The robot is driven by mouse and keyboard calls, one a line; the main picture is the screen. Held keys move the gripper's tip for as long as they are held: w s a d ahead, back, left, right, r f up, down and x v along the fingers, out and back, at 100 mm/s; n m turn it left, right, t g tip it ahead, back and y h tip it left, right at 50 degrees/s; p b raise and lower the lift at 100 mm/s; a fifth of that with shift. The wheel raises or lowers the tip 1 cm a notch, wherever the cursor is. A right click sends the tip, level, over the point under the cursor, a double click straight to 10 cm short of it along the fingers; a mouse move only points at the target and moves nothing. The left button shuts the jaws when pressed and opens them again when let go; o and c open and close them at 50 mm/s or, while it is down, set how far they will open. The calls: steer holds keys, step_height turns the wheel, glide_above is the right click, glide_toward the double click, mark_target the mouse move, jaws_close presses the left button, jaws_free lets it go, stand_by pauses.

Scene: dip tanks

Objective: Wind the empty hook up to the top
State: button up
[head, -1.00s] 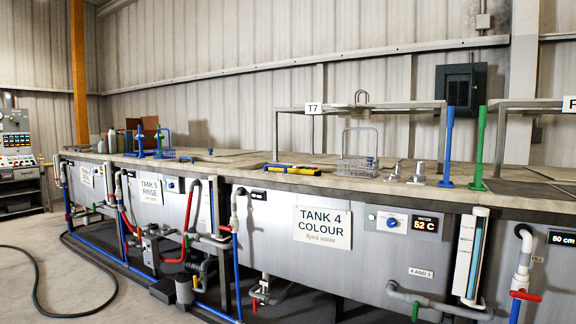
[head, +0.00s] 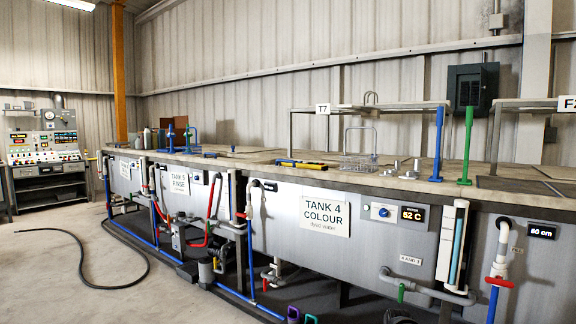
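A small grey hook-shaped loop (head: 371,97) shows at the top bar of the metal frame labelled T7 (head: 322,108). I cannot tell for sure whether it is the hook of the task. A wire basket (head: 360,160) with a tall handle stands on the tank top below that frame, apart from the loop. A blue post (head: 437,146) and a green post (head: 467,146) stand upright at the right of the frame.
The long tank line (head: 270,215) runs across the view, with pipes and valves low along its front. A control console (head: 45,150) stands at the far left. A black hose (head: 112,285) lies on the otherwise open floor at left.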

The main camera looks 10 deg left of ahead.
jaws_close()
stand_by(1.9)
